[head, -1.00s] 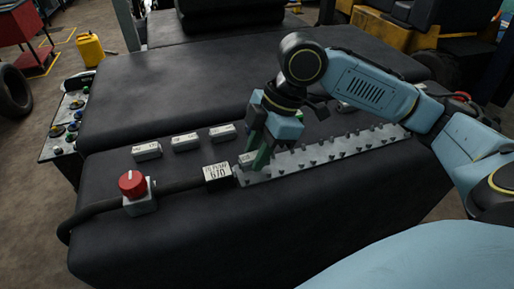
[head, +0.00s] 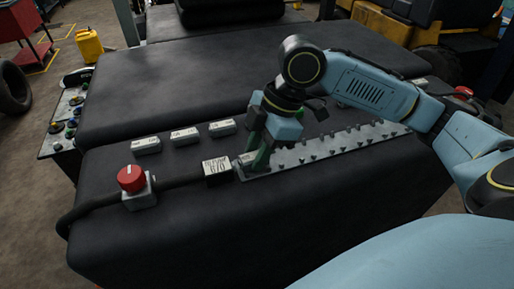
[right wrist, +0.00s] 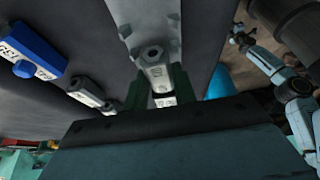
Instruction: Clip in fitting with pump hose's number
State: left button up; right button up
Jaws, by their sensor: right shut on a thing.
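My right gripper (head: 257,157), with green fingers, is low at the left end of the studded metal rail (head: 340,143). It is shut on a small white fitting (head: 245,159), which also shows between the fingers in the right wrist view (right wrist: 158,77). The fitting is just right of the pump hose's white label (head: 217,171), which reads something like "PUMP 670". The fitting's number is too small to read, and I cannot tell whether it touches the rail. Three more white fittings (head: 147,146), (head: 185,138), (head: 222,128) lie in a row behind the hose. My left gripper is not visible.
A red knob on a grey box (head: 131,180) stands at the left, beside the black hose (head: 90,209). A blue labelled part (right wrist: 30,52) shows at the left of the right wrist view. The black top's front part (head: 200,225) is clear.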

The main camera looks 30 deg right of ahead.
jog(key=shift+f, duration=0.15)
jog(key=o, duration=1.1)
jog(key=p+v, duration=0.1)
jog(key=v, duration=1.2)
jog(key=shift+d+r, duration=0.1)
jog(key=shift+r, duration=0.2)
